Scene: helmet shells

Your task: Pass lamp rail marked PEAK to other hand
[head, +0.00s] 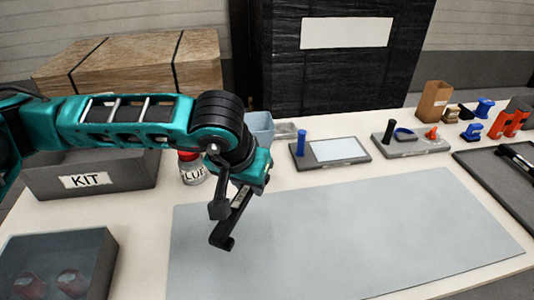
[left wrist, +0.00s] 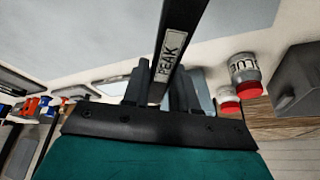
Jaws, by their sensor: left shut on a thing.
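The left gripper is shut on the rail near the label. My right gripper shows in neither view.
The grey mat (head: 350,235) is clear. A grey KIT bin (head: 120,172), a red-capped jar (head: 192,170) and a dark see-through box (head: 60,255) stand left. A dark tray (head: 490,170) lies right.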

